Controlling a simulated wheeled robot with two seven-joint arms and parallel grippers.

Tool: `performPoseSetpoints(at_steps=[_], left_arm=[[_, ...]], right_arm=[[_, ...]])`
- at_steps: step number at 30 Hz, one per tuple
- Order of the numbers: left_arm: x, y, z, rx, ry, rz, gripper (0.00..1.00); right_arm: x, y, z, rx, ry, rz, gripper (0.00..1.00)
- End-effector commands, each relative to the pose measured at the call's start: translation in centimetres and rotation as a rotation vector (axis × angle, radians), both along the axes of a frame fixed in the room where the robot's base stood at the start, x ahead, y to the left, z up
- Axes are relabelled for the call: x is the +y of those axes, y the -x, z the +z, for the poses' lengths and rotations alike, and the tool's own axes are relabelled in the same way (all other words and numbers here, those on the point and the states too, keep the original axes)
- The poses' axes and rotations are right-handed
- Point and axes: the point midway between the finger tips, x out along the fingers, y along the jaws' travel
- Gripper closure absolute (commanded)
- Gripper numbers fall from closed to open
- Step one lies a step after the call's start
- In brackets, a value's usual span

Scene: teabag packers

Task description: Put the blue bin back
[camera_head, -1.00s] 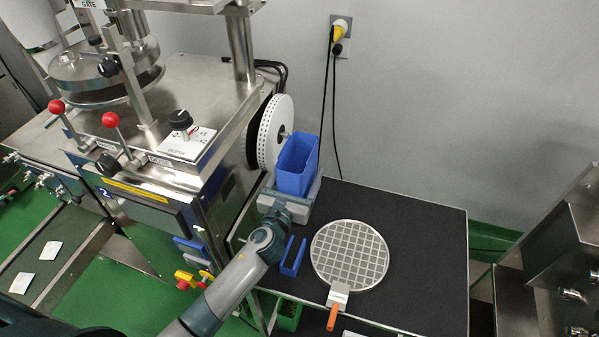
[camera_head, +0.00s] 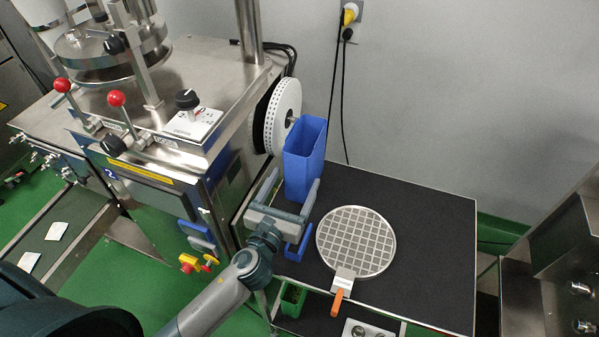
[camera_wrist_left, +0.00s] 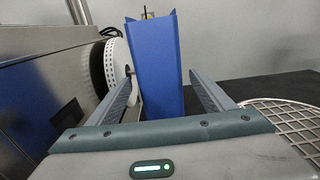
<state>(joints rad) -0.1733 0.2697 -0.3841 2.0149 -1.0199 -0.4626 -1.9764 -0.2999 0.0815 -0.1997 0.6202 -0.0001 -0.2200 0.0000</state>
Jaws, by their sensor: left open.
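The blue bin (camera_head: 305,160) stands upright at the back left of the black table (camera_head: 420,250), beside a white reel. My left gripper (camera_head: 291,190) is open on the near side of the bin, with its body in front of it. In the left wrist view the blue bin (camera_wrist_left: 157,65) shows between the two spread finger tips (camera_wrist_left: 162,77), with gaps on both sides. The fingers do not appear to press on it. The bin's foot is hidden behind the gripper body. My right gripper is not in view.
A round gridded plate (camera_head: 356,238) with an orange handle lies right of the gripper. A small blue part (camera_head: 297,248) lies under the gripper. The steel machine with its white reel (camera_head: 284,113) borders the left. The table's right side is clear.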

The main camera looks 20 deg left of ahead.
Motion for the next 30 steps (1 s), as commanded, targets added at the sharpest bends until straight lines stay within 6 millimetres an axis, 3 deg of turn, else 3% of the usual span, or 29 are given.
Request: performPoseSetpoints(at_steps=[7, 30], left_arm=[[0.1, 1.8, 0.0, -0.001, -0.001, 0.000, 0.25], [0.1, 1.9, 0.0, 0.000, -0.001, 0.000, 0.25]], right_arm=[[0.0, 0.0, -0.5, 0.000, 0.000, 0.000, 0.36], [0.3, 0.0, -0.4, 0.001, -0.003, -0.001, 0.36]])
